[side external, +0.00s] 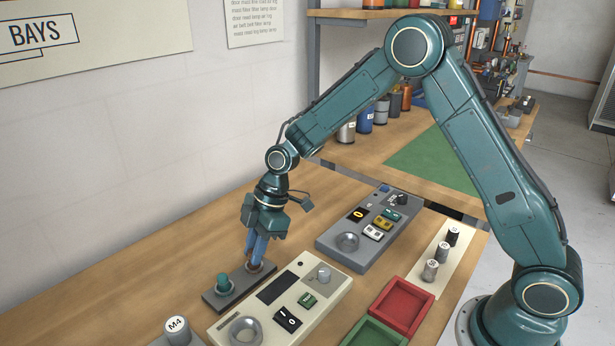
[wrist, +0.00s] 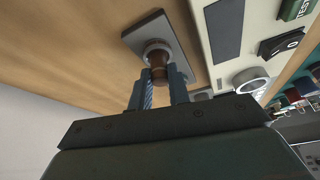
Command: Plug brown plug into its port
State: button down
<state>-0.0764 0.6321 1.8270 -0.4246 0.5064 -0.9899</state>
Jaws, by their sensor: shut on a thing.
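The brown plug (wrist: 160,71) is between the two blue-grey fingers of my gripper (wrist: 159,90) in the wrist view. My gripper (side external: 256,255) is shut on it and points down at the far end of a dark rectangular base plate (side external: 240,289). The plug's end meets a round grey port ring (wrist: 156,49) on the plate (wrist: 150,25). How deep it sits in the port I cannot tell. In the side view the fingers hide most of the plug. A teal plug (side external: 223,283) stands upright on the same plate, nearer the camera.
A cream panel (side external: 280,300) with switches and knobs lies close beside the plate. A grey panel (side external: 368,228) is farther back. Red (side external: 402,306) and green (side external: 374,333) trays are at the right. A knob marked M4 (side external: 178,330) is in front. Bare tabletop (side external: 130,268) lies left.

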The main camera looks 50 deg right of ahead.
jog(key=shift+f, duration=0.3)
jog(key=shift+f, duration=0.15)
jog(key=c, duration=1.3)
grip_release()
jog(key=shift+v, duration=6.15)
